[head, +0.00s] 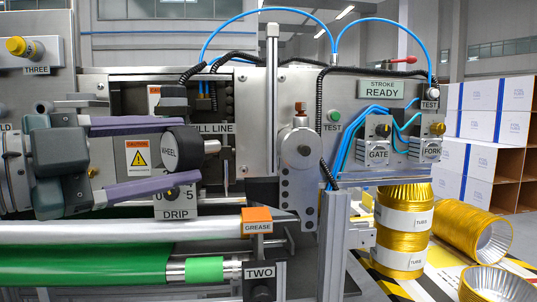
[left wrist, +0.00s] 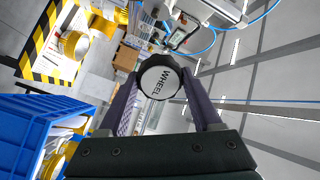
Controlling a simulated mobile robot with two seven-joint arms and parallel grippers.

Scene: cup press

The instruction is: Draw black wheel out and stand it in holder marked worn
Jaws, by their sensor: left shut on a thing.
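The black wheel (head: 183,150), marked WHEEL, is at the front of the machine, left of the middle in the head view. My left gripper (head: 190,152) reaches in from the left with one purple finger above the wheel and one below, shut on it. A short metal stub shows at the wheel's right side; I cannot tell whether the wheel is still on it. In the left wrist view the wheel (left wrist: 160,80) sits between the fingertips, its labelled face towards the camera. No holder marked worn shows. My right gripper is not in view.
A DRIP plate (head: 176,213) is just below the fingers. A CAUTION sign (head: 138,157) is behind them. A silver bar (head: 120,231) and a green roller (head: 80,269) run below. A grey pivot bracket (head: 298,170) stands to the right. A blue crate (left wrist: 40,130) shows in the wrist view.

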